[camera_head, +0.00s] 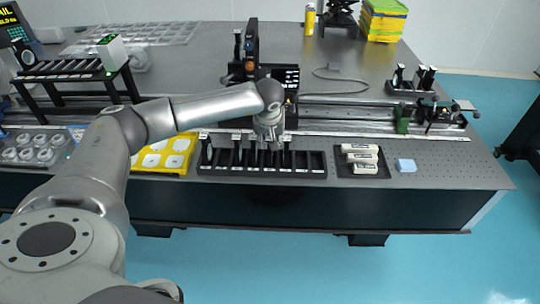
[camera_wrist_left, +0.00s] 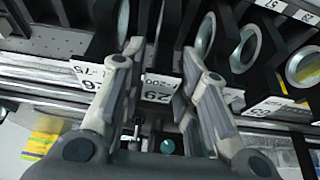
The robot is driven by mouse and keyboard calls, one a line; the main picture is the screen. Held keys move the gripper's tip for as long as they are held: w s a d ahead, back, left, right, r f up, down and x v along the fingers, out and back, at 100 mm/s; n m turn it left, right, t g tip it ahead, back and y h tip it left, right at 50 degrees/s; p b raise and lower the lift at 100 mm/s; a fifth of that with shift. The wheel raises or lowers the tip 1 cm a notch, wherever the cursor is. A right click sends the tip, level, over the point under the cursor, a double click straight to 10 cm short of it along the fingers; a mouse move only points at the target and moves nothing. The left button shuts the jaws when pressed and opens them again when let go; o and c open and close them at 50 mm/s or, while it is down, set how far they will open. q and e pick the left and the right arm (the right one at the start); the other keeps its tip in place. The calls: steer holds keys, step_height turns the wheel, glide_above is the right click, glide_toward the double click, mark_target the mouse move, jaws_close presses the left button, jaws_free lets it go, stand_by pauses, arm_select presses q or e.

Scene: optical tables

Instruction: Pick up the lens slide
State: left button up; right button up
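My left gripper (camera_head: 268,138) hangs over the middle of a black slotted slide rack (camera_head: 312,174) at the table's front edge. Several dark lens slides stand upright in the rack. In the left wrist view the gripper (camera_wrist_left: 162,52) is open. Its fingers lie on either side of a white label reading about "29 -200" (camera_wrist_left: 158,88), on a dark lens slide. I cannot tell whether they touch it. Neighbouring slides with round metal-rimmed lenses (camera_wrist_left: 244,48) stand to the right. Another labelled slide (camera_wrist_left: 90,72) is just left of the fingers. My right gripper is not in view.
A yellow tray (camera_head: 182,171) is left of the rack, and a black tray with white blocks (camera_head: 361,158) is right of it. An optical rail (camera_head: 335,112) with mounts runs behind. The perforated tabletop at right is mostly clear.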

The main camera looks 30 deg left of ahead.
arm_select(q)
jaws_close()
